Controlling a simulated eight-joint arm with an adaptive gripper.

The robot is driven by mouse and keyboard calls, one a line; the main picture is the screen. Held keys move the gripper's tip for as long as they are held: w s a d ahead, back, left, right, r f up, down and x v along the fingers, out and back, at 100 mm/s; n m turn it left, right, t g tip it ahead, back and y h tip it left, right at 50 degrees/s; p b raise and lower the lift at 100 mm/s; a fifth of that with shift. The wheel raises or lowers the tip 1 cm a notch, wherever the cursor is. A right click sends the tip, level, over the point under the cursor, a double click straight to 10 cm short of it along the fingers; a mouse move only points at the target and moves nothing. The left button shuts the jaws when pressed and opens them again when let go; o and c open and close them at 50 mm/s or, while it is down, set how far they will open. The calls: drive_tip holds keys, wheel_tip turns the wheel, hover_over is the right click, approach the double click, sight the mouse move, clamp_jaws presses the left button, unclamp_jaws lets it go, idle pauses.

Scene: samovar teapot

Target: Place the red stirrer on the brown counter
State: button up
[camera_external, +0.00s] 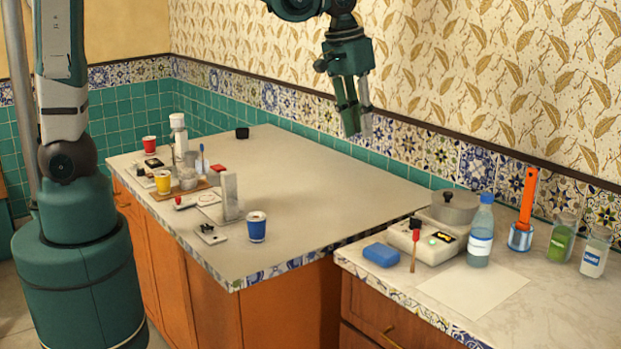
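A thin tool with a red upper end and a brown lower stick (415,244) stands tilted on the right counter, against the front of a white box; it looks like the red stirrer. The brown counter seems to be the left one, with a grey-beige top (310,190) and brown wooden fronts. My gripper (358,133) hangs high near the back wall, fingers down, well above the counters and far from the stirrer. Its fingers look parted, with nothing between them.
A blue sponge (382,255), paper sheet (474,291), bottle (481,235), pot (454,207) and orange-handled tool (527,207) crowd the right counter.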

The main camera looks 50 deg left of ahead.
drive_tip(key=s+a+r+t, duration=0.1)
drive_tip(key=s+a+r, duration=0.2)
drive_tip(key=s+a, duration=0.35)
drive_tip(key=s+a+r+t, duration=0.1)
drive_tip(key=s+a+r, duration=0.15)
drive_tip(key=a, duration=0.65)
drive_tip(key=s+a+f+t, duration=0.2)
drive_tip(key=s+a+t, duration=0.1)
drive_tip(key=s+a, duration=0.9)
drive_tip(key=shift+f+y, duration=0.3)
drive_tip(key=shift+y, duration=0.1)
